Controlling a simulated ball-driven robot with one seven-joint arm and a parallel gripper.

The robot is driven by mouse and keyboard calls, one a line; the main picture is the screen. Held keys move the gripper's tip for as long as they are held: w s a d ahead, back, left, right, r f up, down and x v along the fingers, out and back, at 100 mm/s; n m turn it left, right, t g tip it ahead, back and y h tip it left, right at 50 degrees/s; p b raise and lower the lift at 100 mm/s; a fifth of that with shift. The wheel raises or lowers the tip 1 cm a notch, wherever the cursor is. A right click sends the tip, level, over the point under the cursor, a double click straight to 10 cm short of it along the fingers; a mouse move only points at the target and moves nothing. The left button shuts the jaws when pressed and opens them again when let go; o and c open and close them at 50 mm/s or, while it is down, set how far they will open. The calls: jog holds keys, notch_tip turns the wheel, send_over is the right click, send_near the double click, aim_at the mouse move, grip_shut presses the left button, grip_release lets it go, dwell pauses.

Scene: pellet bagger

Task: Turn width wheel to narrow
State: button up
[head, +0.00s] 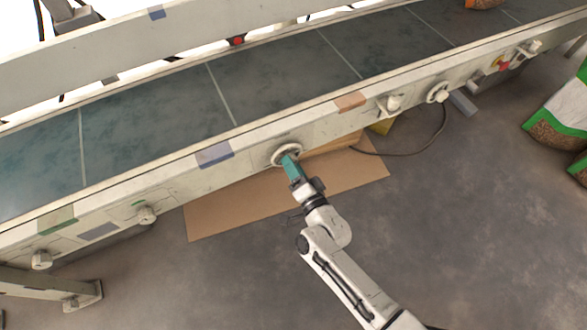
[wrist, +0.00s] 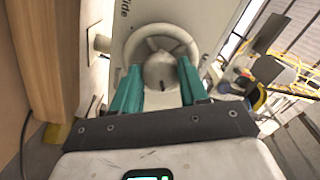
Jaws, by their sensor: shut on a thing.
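The width wheel (head: 285,152) is a pale round handwheel on the side rail of the conveyor. In the wrist view the wheel (wrist: 135,42) shows its rim, spokes and a grey hub, with a label ending in "ide" above it. My gripper (head: 289,161) reaches the wheel from the front. In the wrist view its two teal fingers (wrist: 160,82) stand on either side of the hub and are shut on the wheel. The fingertips and their exact contact are partly hidden, and the wheel's setting cannot be read.
The conveyor belt (head: 290,75) runs behind the rail. Smaller knobs (head: 146,214) and a red button (head: 503,66) are along the rail. Flat cardboard (head: 225,215) lies on the floor below, with a dark cable (head: 430,135) to its right. Bags (head: 560,115) stand at far right. Front floor is clear.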

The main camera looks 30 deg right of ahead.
jog(key=shift+m+b, duration=2.55)
jog(key=shift+m, duration=6.15)
jog(key=o, duration=1.1)
jog(key=shift+r, duration=0.1)
jog(key=shift+c, duration=0.2)
jog(key=s+b, duration=0.1)
jog(key=s, duration=0.9)
jog(key=shift+s, duration=0.4)
